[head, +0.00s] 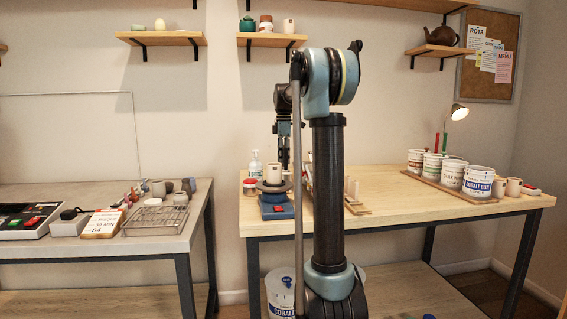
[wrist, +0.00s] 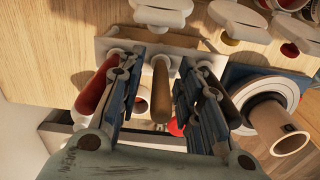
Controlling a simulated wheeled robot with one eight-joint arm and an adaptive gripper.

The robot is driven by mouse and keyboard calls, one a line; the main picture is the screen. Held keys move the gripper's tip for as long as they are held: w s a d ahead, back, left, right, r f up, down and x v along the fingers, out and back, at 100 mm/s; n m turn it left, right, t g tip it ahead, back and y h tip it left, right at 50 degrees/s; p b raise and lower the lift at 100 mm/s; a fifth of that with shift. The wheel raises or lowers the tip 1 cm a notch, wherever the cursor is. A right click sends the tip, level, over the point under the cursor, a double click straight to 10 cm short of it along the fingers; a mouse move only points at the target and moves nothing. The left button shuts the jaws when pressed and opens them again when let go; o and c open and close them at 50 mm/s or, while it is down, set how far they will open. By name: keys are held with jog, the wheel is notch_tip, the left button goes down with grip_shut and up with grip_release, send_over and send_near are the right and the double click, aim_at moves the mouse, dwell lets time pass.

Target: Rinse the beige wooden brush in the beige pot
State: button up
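The beige wooden brush shows in the wrist view as a tan handle (wrist: 160,85) between two other handles in a white holder (wrist: 110,45); its lower end is hidden. My gripper (wrist: 160,75) is open, with one finger on each side of this handle. I cannot tell whether either finger touches it. In the head view my gripper (head: 284,158) points down over the middle table. A beige pot (head: 272,174) stands upright on a blue device beside the gripper, and also shows at the right of the wrist view (wrist: 287,143).
A red handle (wrist: 95,92) and a dark brown handle (wrist: 222,92) flank the fingers closely. White labelled buckets (head: 480,182) stand on a board at the table's right. The table's middle right is clear. A wire rack (head: 155,220) is on the left table.

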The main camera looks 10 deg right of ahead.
notch_tip(320, 180, up, 11)
jog(key=shift+f, duration=0.15)
dwell(0.4)
